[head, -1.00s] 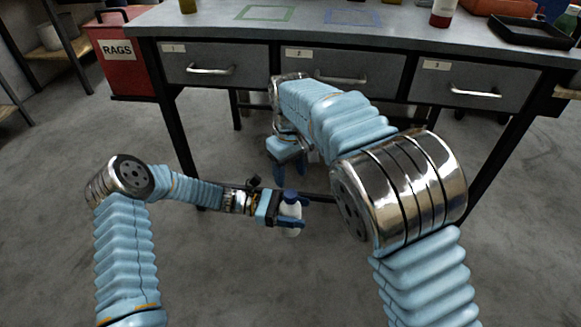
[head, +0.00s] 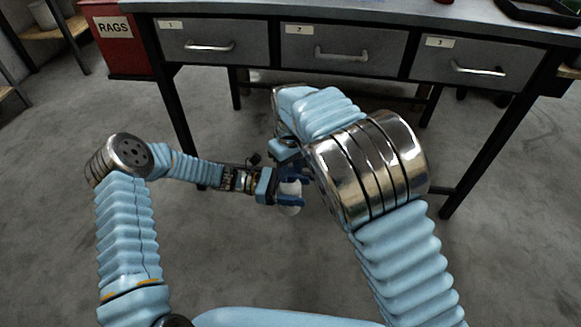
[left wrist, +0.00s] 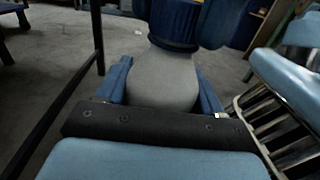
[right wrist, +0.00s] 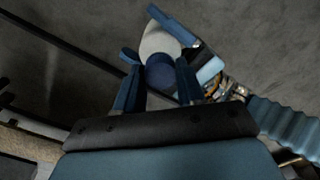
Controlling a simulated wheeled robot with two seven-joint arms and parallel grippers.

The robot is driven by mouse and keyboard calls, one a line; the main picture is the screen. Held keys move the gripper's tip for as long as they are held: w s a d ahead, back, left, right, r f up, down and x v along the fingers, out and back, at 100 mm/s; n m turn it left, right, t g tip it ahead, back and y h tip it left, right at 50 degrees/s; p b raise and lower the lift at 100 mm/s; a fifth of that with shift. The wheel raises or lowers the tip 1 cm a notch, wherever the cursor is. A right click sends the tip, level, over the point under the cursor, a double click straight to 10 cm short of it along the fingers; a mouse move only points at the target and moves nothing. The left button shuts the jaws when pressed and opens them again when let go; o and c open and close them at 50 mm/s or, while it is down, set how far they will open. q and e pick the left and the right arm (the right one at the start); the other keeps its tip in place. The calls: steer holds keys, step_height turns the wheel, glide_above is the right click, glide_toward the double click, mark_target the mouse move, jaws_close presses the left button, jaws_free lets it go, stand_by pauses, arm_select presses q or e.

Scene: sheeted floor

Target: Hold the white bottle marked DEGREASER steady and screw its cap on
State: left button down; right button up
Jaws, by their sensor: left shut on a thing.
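The white bottle (head: 289,190) is upright in my left gripper (head: 284,200), which is shut on its body. The left wrist view shows its pale shoulder (left wrist: 162,78) up close. The blue cap (left wrist: 174,22) sits on the bottle's neck; whether it is threaded tight cannot be told. In the right wrist view the cap (right wrist: 160,72) lies between the two fingers of my right gripper (right wrist: 158,66). These fingers look open, one on each side, with a narrow gap at the left. The DEGREASER marking is not visible.
A grey workbench with drawers (head: 345,47) stands ahead, its legs on both sides. A red RAGS bin (head: 117,40) is at the back left. The floor in front of the bench is clear. My right forearm partly covers the right hand in the head view.

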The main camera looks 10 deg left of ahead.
jaws_close()
steer(key=m, duration=0.5)
steer(key=o, duration=0.6)
jaws_free()
steer(key=shift+c, duration=0.2)
steer(key=shift+r, duration=0.1)
step_height(320, 180, up, 12)
